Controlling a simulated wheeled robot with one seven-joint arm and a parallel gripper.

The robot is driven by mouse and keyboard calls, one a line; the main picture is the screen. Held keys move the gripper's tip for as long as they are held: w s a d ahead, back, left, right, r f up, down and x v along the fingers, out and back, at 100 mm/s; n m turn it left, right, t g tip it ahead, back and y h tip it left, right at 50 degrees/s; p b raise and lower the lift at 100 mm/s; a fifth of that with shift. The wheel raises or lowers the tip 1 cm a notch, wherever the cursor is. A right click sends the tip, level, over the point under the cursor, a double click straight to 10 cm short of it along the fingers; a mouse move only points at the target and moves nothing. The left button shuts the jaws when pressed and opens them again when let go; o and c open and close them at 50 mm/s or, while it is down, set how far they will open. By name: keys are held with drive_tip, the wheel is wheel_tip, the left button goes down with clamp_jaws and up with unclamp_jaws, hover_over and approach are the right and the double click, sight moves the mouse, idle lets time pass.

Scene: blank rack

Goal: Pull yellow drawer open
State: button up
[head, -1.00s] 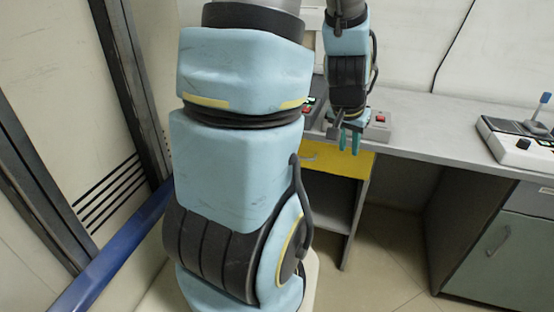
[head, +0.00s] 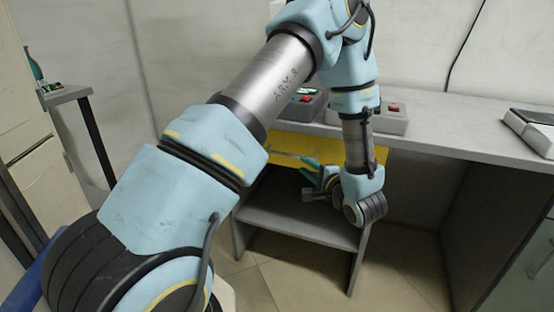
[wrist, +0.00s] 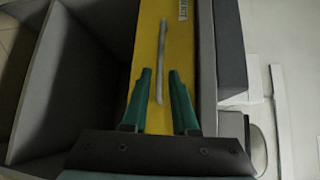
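The yellow drawer (head: 374,153) sits under the bench top, above an open shelf, and its front looks shut. It also shows in the wrist view (wrist: 151,45), with its grey bar handle (wrist: 162,62) running lengthwise. My gripper (head: 305,163) has teal fingers and faces the drawer front from just before it. In the wrist view my gripper (wrist: 160,78) is open, with a finger on each side of the handle's near end. I cannot tell whether the fingers touch the handle. My arm hides part of the drawer in the head view.
The grey bench top (head: 460,139) runs above the drawer. Devices with red buttons (head: 393,115) stand on it. The open shelf (head: 290,222) lies below the drawer. A grey cabinet (head: 525,245) stands at the right, with open floor (head: 400,275) between.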

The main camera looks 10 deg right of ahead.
sight(290, 155)
drive_tip(key=x, duration=1)
drive_tip(key=shift+w, duration=0.15)
drive_tip(key=shift+r, duration=0.1)
clamp_jaws()
idle(1.0)
